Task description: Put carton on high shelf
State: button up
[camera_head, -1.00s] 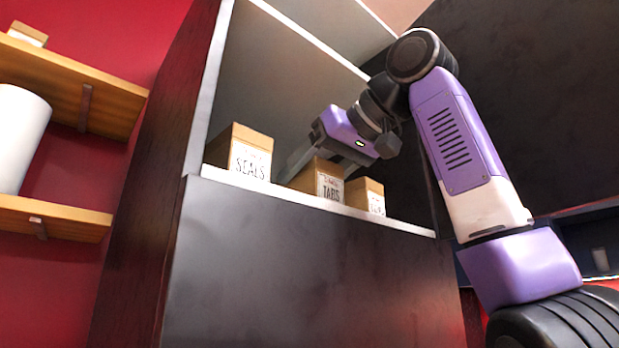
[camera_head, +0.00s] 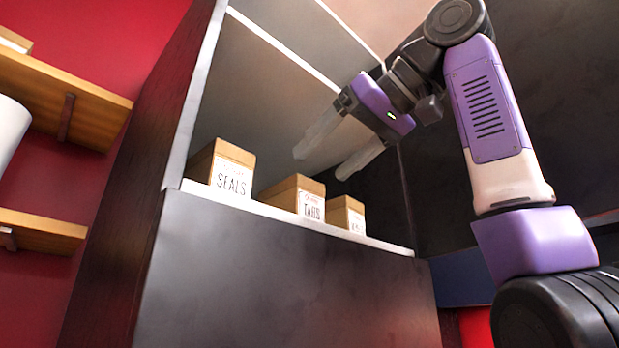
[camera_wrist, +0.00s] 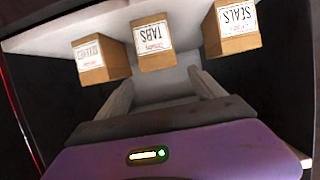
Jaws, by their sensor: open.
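Three brown cartons with white labels stand in a row on the high shelf (camera_head: 280,214) of a dark cabinet. In the head view the SEALS carton (camera_head: 222,172) is at left, the TABS carton (camera_head: 297,198) in the middle, and a smaller carton with a hard-to-read label (camera_head: 346,213) at right. My gripper (camera_head: 320,162) is open and empty, above and apart from the cartons. The wrist view shows them upside down: SEALS (camera_wrist: 232,30), TABS (camera_wrist: 152,42) and the third carton (camera_wrist: 99,60), beyond my open fingers (camera_wrist: 165,92).
Wooden wall shelves (camera_head: 60,95) hang on the red wall at left, with a white cylinder (camera_head: 10,130) partly in view. The cabinet's side wall (camera_head: 150,150) stands left of the cartons. Free space lies above the cartons inside the cabinet.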

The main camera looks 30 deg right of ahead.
jog(key=shift+v, duration=1.05)
